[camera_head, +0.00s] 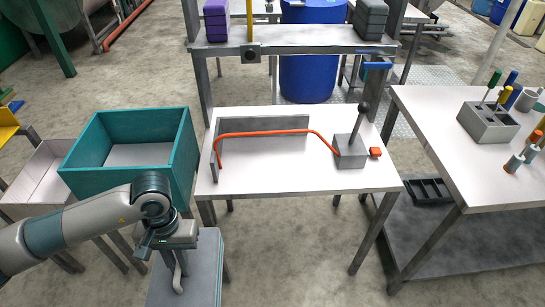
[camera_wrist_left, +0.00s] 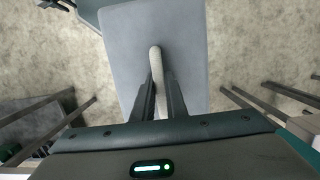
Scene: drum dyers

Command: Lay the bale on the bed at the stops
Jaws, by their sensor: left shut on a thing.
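My left gripper (camera_head: 177,268) is at the lower left in the head view, shut on a pale rod-like piece (camera_wrist_left: 155,62). The piece looks slightly curved in the head view (camera_head: 178,282). It shows in front of a flat grey block or stand top (camera_wrist_left: 182,45), also seen in the head view (camera_head: 205,260). I cannot tell whether the two touch, or which is the bale. The bed (camera_head: 270,180) is a white-topped table to the right, its middle empty. Grey stops (camera_head: 270,127) line its back and left sides. My right gripper is not in view.
A teal open box (camera_head: 128,185) stands left of the bed, close behind my left arm. A shelf (camera_head: 290,47) spans behind. Another table (camera_head: 460,150) stands at the right.

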